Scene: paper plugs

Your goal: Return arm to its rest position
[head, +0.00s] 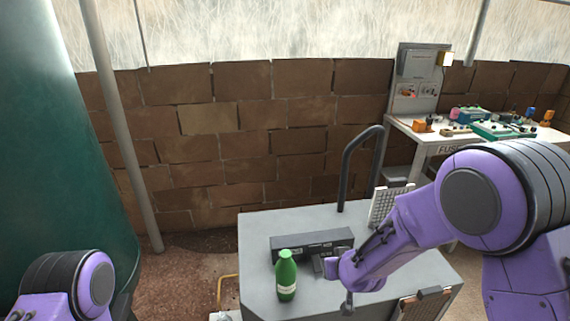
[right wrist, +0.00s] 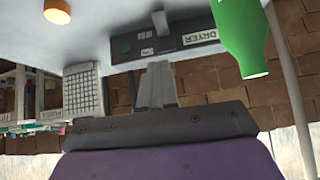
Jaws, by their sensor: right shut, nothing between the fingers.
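My right arm reaches in from the right over a grey bench top (head: 255,225). Its gripper (head: 322,267) is just in front of a dark grey box and to the right of a green bottle (head: 286,278). In the right wrist view the fingers (right wrist: 157,78) are shut together with nothing between them. That view is upside down, with the bottle (right wrist: 240,38) at the upper right, clear of the fingers. Only a purple and black part of my left arm shows at the lower left of the head view; the left gripper is out of sight.
The dark box (head: 312,244) reads "DRYER" in the right wrist view (right wrist: 180,42). A white grid panel (head: 385,206) and a dark curved handle (head: 349,160) stand behind my right forearm. A cluttered white table (head: 412,131) is at the back right, a brick wall (head: 240,120) behind.

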